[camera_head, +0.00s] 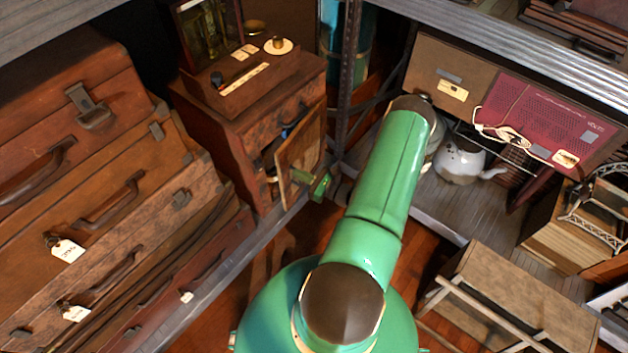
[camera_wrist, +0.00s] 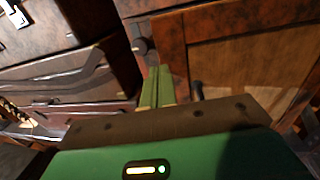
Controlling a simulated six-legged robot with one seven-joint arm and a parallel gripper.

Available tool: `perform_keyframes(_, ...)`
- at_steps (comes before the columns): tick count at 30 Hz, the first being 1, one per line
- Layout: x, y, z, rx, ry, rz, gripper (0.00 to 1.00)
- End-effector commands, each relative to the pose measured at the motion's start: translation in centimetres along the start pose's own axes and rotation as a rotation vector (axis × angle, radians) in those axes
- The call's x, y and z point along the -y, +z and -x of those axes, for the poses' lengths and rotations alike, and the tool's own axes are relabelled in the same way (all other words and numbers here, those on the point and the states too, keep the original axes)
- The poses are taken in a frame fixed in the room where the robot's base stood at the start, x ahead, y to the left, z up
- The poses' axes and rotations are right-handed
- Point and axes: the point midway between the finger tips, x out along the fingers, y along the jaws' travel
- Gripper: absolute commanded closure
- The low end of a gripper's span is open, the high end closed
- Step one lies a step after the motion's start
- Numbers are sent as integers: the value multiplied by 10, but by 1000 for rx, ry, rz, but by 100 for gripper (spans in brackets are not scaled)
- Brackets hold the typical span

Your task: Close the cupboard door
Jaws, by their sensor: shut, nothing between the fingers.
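The wooden cupboard (camera_head: 225,125) stands at centre left in the head view. Its door (camera_head: 301,145), a light panel in a dark frame, stands ajar, swung out from the front, with a dark gap behind it. My gripper (camera_head: 300,176) is green and shut, with nothing in it, close to the outer side of the door's lower part. In the wrist view my gripper (camera_wrist: 159,75) points at the cupboard front, and the door panel (camera_wrist: 240,68) fills the right side. A small dark handle (camera_wrist: 197,90) is just right of the fingers. I cannot tell whether they touch the door.
Stacked brown suitcases (camera_head: 90,190) stand left of the cupboard. A box with small items (camera_head: 245,75) sits on its top. A metal shelf post (camera_head: 347,80) rises right of it. A white teapot (camera_head: 458,160) and a wooden crate (camera_head: 515,305) are on the right.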

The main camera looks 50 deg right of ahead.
Motion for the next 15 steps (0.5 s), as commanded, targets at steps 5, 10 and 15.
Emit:
perform_keyframes(5, 0, 0, -33, 0, 1, 0, 100)
perform_keyframes(10, 0, 0, -50, 0, -1, 0, 100)
perform_keyframes(15, 0, 0, -54, -1, -2, -1, 100)
